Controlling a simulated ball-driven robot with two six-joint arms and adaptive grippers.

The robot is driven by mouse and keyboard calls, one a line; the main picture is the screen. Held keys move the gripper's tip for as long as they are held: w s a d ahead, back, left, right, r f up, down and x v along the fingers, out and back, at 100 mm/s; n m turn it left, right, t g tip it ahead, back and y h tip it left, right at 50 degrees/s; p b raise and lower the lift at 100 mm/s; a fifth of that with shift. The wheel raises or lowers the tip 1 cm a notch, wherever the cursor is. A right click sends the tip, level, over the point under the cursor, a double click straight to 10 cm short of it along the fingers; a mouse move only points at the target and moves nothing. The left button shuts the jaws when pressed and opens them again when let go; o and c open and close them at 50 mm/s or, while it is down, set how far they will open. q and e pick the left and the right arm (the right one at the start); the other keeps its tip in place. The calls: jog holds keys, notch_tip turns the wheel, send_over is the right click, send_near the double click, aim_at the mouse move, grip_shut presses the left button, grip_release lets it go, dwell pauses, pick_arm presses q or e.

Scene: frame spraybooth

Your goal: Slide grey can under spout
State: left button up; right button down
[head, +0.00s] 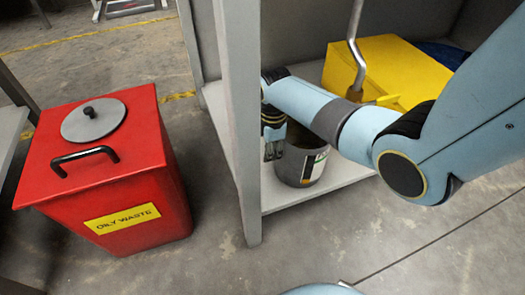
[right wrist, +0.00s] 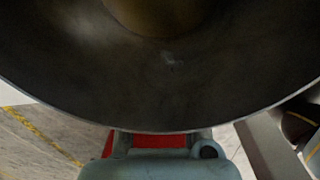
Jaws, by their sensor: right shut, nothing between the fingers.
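The grey can (head: 306,168) with a pale label stands on the light shelf inside the frame. The arm in front hides part of it. My right gripper (head: 272,143) is at the can's left side, shut with nothing in it, pointing down; I cannot tell whether it touches the can. The can's dark inside (right wrist: 165,75) fills most of the right wrist view, with something brownish at the bottom. The bent metal spout (head: 357,50) hangs behind and right of the can, its lower end partly hidden by my arm. My left gripper is not in view.
A grey upright post (head: 240,120) stands just left of the gripper. A yellow box (head: 390,68) sits at the back of the shelf (head: 300,196). A red oily-waste bin (head: 115,170) with a round lid stands on the floor at left.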

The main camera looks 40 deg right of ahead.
jog(key=s+d, duration=0.1)
jog(key=d, duration=0.1)
jog(key=s+d+p, duration=0.1)
jog(key=d, duration=0.2)
jog(key=d+p, duration=0.1)
jog(key=d, duration=0.2)
jog(key=shift+s+d, duration=0.25)
jog(key=shift+s, duration=0.15)
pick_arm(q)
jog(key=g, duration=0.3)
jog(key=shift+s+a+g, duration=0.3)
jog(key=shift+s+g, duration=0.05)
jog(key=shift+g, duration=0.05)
pick_arm(e)
jog(key=shift+a, duration=0.1)
